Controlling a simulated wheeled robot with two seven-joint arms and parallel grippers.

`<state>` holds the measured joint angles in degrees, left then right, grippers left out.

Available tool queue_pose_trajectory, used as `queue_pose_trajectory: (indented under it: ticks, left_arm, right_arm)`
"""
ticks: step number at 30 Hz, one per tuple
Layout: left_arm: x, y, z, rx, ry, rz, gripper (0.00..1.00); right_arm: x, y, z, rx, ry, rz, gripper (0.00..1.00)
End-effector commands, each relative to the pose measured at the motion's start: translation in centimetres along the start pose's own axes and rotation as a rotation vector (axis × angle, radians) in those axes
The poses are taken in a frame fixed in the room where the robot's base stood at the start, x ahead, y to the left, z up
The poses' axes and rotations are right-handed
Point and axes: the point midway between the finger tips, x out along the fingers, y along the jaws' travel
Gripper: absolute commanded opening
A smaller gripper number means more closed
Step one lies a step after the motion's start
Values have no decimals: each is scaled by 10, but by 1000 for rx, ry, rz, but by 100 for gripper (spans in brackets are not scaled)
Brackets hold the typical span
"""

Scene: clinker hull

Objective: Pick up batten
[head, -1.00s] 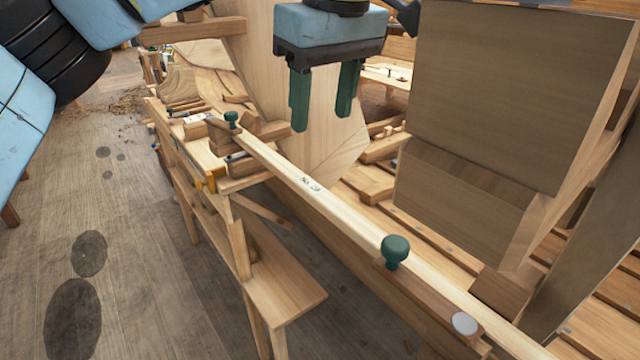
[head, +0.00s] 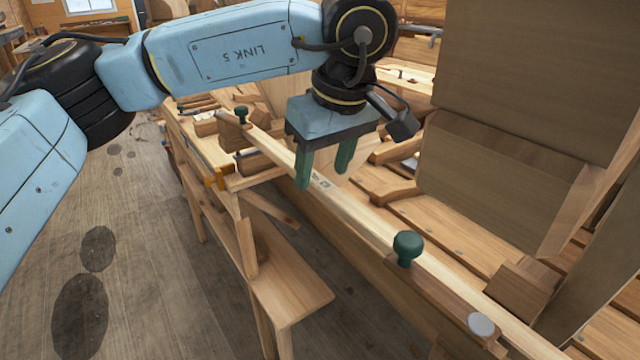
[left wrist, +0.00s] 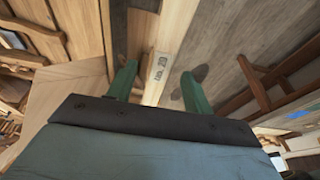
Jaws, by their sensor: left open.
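The batten (head: 370,219) is a long pale wooden strip running from the back left to the front right of the head view, with a printed number on it. Two green knobs, one near the far end (head: 241,113) and one nearer me (head: 407,248), stand on or beside it. My left gripper (head: 323,182) is open, its green fingers pointing down at the batten by the number. In the left wrist view the batten (left wrist: 169,45) passes between the open fingers (left wrist: 160,88), touching neither that I can tell. My right gripper is not in view.
Large wooden panels (head: 520,100) rise close on the right. The hull planking (head: 455,235) lies right of the batten. Open floor (head: 150,280) is at the left.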

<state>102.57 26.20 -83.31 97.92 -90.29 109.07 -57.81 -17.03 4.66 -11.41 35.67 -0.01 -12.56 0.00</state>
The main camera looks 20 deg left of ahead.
Motion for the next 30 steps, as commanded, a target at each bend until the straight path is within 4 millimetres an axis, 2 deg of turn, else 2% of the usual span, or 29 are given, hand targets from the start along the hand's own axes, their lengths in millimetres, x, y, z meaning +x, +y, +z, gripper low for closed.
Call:
queue_pose_trajectory:
  ticks: [3,10,22,30]
  left_arm:
    - [16,-1,0,0,-1,-1,51]
    - [19,0,0,0,0,0,51]
    - [18,0,0,0,0,0,0]
    - [17,0,-1,-1,0,1,0]
  right_arm:
    - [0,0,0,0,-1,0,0]
    - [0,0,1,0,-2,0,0]
    - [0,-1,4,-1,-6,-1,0]
    - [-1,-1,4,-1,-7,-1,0]
